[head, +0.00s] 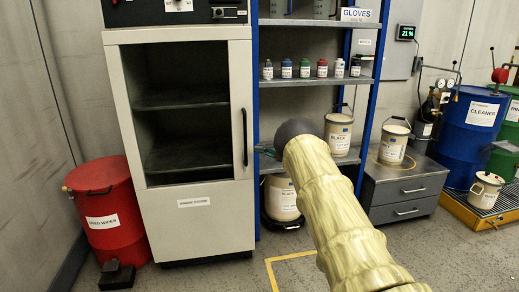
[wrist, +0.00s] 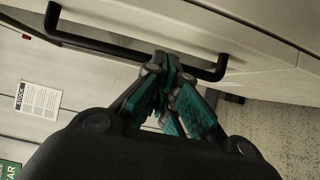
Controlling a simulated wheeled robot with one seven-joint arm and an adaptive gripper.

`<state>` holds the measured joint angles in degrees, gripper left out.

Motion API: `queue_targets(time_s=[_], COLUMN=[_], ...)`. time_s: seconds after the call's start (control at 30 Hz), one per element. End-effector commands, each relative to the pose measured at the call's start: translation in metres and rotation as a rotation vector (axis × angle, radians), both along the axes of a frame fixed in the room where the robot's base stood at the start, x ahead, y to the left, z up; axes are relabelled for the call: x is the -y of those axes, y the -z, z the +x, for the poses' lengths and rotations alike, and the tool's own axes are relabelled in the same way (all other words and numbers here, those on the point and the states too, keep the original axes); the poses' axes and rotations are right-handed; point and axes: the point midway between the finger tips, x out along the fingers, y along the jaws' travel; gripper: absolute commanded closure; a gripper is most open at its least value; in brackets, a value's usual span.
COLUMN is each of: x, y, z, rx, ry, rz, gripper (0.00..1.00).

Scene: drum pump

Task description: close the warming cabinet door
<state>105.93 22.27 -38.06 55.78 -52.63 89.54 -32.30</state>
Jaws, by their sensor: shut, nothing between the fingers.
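The warming cabinet (head: 193,225) stands at the left in the head view, pale with a dark window. Its door (head: 188,110) looks flush or nearly flush with the front; a small gap cannot be ruled out. The black door handle (head: 244,138) is upright on the door's right side. In the wrist view the handle (wrist: 105,47) runs across the top. My gripper (wrist: 168,80) is shut and empty, its fingertips at the handle bar; I cannot tell whether they touch. In the head view my arm mostly hides the gripper, just right of the handle.
A red bin (head: 108,210) stands left of the cabinet. A blue-framed shelf (head: 310,82) with several bottles stands right of it, behind my arm. The floor in front is mostly clear.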

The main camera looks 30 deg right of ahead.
Motion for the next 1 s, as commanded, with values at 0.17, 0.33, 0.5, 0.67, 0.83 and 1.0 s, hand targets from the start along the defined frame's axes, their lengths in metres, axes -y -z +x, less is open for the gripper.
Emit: queue_targets(time_s=[0.17, 0.33, 0.5, 0.67, 0.83, 1.0], x=[0.014, 0.036, 0.057, 0.071, 0.082, 0.086], y=[0.000, 0.002, 0.002, 0.002, 0.002, 0.001], z=[0.002, 0.002, 0.004, 0.007, 0.008, 0.009], rx=[0.000, 0.001, 0.000, 0.000, 0.000, 0.000], ry=[0.001, 0.002, 0.004, 0.003, 0.003, 0.002], rz=[-0.002, -0.001, 0.000, -0.001, 0.000, 0.000], gripper=[1.00, 1.00, 1.00, 1.00, 1.00, 1.00])
